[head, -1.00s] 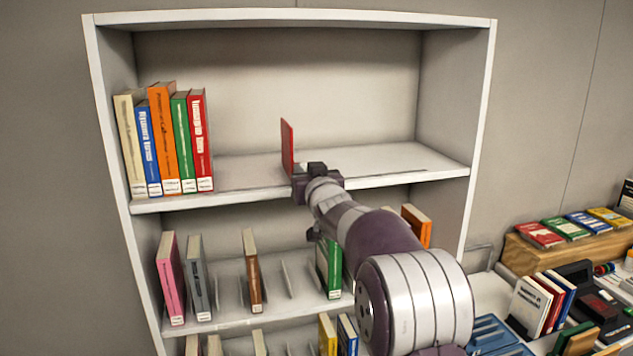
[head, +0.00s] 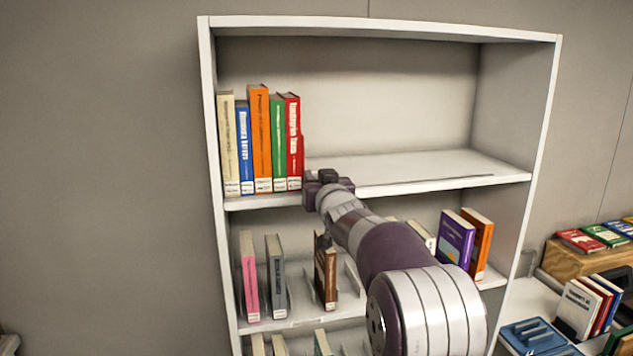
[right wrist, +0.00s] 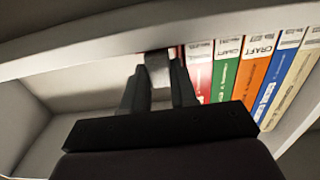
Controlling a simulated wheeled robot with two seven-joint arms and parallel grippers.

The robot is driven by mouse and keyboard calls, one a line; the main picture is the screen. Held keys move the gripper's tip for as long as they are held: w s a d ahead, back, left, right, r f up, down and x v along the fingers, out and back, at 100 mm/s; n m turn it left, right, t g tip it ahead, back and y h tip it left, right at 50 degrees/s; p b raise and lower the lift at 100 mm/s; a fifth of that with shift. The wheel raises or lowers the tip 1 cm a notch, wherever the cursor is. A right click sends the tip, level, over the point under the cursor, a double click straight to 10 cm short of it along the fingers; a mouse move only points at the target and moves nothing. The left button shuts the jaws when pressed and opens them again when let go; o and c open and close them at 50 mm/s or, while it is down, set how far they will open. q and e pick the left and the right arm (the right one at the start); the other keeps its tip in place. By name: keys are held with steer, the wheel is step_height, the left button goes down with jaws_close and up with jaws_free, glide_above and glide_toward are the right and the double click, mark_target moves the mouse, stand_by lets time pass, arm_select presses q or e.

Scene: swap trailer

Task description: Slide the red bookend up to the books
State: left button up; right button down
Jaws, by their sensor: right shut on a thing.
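The books (head: 260,145) stand upright in a row at the left end of the top shelf: cream, blue, orange, green and red. The red bookend (head: 301,152) shows only as a narrow red strip against the right side of the red book; any small gap is too fine to tell. My right gripper (head: 314,184) is at the shelf's front edge, just right of the red book. In the right wrist view its fingers (right wrist: 158,75) are shut on a grey part of the bookend, beside the row of spines. My left gripper is not in view.
The top shelf (head: 420,170) is clear to the right of my gripper. The shelf below holds several books and dividers under my right arm. A side table at the right carries more books (head: 590,305) and a blue tray (head: 535,335).

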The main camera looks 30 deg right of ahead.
steer(key=c, duration=0.9)
jaws_free()
steer(key=shift+d, duration=0.1)
steer(key=b+v, duration=0.3)
steer(key=v, duration=0.9)
steer(key=shift+s+b, duration=0.3)
steer(key=shift+s, duration=0.05)
